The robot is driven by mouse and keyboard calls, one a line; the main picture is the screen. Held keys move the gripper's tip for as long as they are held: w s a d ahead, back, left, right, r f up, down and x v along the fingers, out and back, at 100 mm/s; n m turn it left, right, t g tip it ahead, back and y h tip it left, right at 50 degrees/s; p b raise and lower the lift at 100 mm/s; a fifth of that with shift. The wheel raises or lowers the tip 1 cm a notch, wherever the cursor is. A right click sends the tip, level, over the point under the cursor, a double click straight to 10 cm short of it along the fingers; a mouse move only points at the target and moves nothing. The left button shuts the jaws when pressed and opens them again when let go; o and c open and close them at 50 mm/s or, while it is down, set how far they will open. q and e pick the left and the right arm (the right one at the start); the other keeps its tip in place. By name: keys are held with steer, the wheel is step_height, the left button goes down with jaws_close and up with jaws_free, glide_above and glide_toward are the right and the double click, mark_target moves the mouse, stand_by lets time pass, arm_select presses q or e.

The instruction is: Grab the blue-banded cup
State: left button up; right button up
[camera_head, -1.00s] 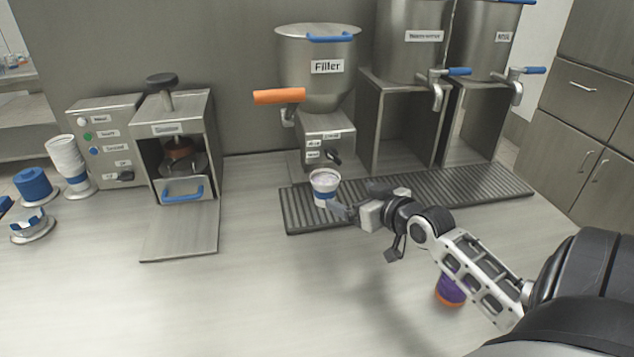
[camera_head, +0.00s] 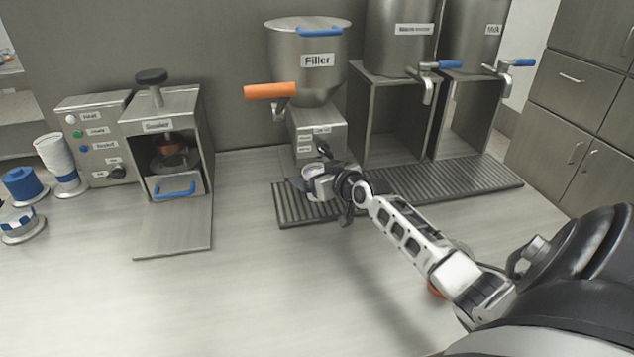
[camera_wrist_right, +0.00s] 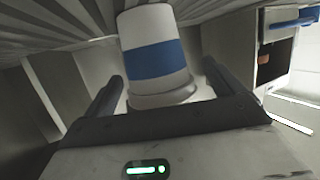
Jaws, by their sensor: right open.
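The blue-banded cup (camera_head: 313,171) stands on the ribbed drip tray (camera_head: 290,212) below the filler. My left gripper is not in view.
The filler (camera_head: 308,85) with its orange handle (camera_head: 271,91) stands just behind the cup. The sealer (camera_head: 165,140) and a cup stack (camera_head: 60,160) are at the left. Dispensers with blue taps (camera_head: 449,65) stand at the right. The front counter is largely clear.

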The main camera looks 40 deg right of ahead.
steer(key=c, duration=1.2)
steer(key=shift+r, duration=0.1)
steer(key=shift+c, duration=0.2)
